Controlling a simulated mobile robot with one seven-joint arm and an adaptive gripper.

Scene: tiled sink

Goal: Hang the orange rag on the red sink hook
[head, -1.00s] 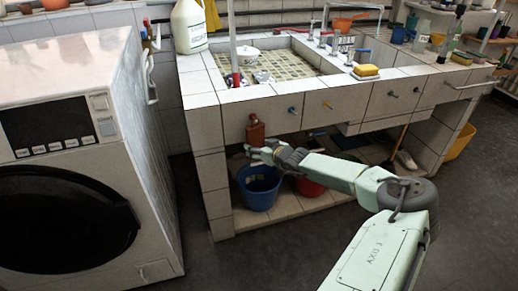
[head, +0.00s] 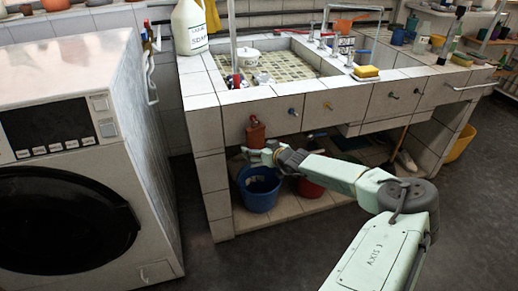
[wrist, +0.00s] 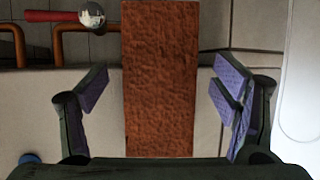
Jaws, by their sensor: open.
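The orange rag (head: 257,132), brownish orange, hangs against the tiled sink front at the left, under the leftmost hook position. In the wrist view the rag (wrist: 160,80) is a broad upright strip between my gripper's fingers (wrist: 162,88), with a gap on both sides. My gripper is open and not touching the rag's sides there. In the head view my gripper (head: 258,154) is just below the rag's lower end, above the blue bucket. The rag's upper end is cut off in the wrist view.
A blue bucket (head: 259,190) and a partly hidden red one (head: 311,188) stand on the low shelf under the sink. Other hooks, one blue (head: 292,112) and one yellow (head: 328,105), line the sink front (head: 350,100). A washing machine (head: 85,150) stands at the left.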

